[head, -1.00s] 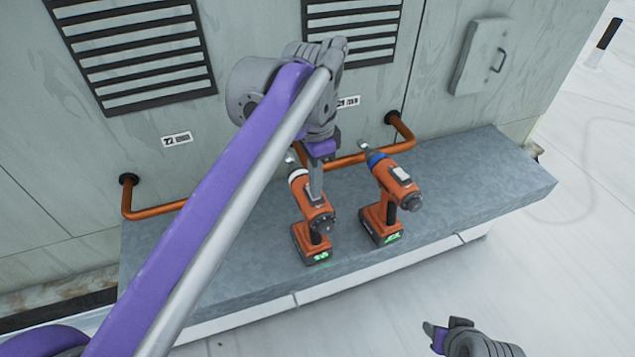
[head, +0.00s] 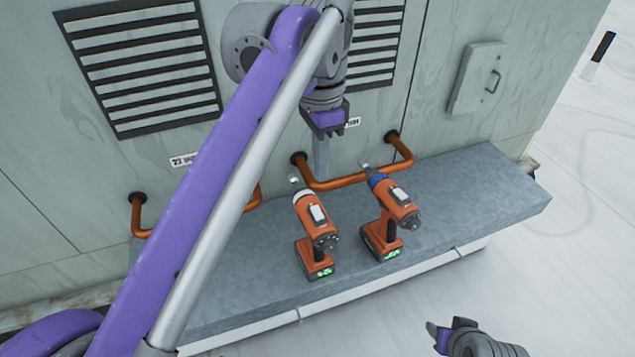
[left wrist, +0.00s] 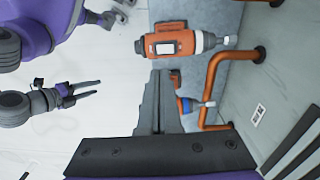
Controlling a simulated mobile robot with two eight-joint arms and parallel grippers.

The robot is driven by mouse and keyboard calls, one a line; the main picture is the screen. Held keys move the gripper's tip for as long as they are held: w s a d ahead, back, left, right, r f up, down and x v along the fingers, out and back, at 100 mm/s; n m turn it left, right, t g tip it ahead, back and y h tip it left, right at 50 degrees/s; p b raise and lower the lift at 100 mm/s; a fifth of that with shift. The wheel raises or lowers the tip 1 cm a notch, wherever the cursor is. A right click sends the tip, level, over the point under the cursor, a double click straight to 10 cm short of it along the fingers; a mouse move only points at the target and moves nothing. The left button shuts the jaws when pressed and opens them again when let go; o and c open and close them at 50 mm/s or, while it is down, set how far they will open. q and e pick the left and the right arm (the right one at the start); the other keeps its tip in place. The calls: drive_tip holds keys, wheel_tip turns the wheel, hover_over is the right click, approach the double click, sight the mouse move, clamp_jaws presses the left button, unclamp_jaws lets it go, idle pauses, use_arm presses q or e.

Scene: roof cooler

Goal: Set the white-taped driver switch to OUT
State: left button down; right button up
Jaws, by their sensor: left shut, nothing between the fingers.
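The white-taped driver (head: 316,228) is orange, with a white band near its nose, and stands upright on its battery on the grey ledge. A pale panel shows on its top; I cannot make out the switch setting. It also shows in the left wrist view (left wrist: 172,42). My left gripper (head: 321,168) is shut and empty, above and behind the driver's nose, apart from it. In the left wrist view, its fingers (left wrist: 158,105) hide part of the second driver. My right gripper (head: 436,334) is open and empty, low at the right; it also shows in the left wrist view (left wrist: 92,89).
A blue-taped driver (head: 393,212) stands just right of the white-taped one. Orange pipes (head: 345,183) run along the wall behind the drivers. The ledge (head: 480,200) is clear at its right end. Vents and a small hatch (head: 477,78) are on the wall.

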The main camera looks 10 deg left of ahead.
use_arm(q)
drive_tip(key=shift+r, duration=1.7)
drive_tip(key=shift+s, duration=0.15)
drive_tip(key=s+a+f+n+t, duration=0.2)
drive_tip(key=s+f+n, duration=0.1)
drive_tip(key=f, duration=0.6)
drive_tip(key=s+a+f+n+t, duration=0.2)
drive_tip(key=s+f+n, duration=0.2)
drive_tip(key=f, duration=0.6)
drive_tip(key=s+a+f+n+t, duration=0.2)
drive_tip(key=s+f, duration=0.3)
drive_tip(key=f, duration=0.4)
drive_tip(key=shift+a+f+n, duration=0.4)
drive_tip(key=shift+a+n, duration=0.2)
drive_tip(key=shift+n, duration=0.2)
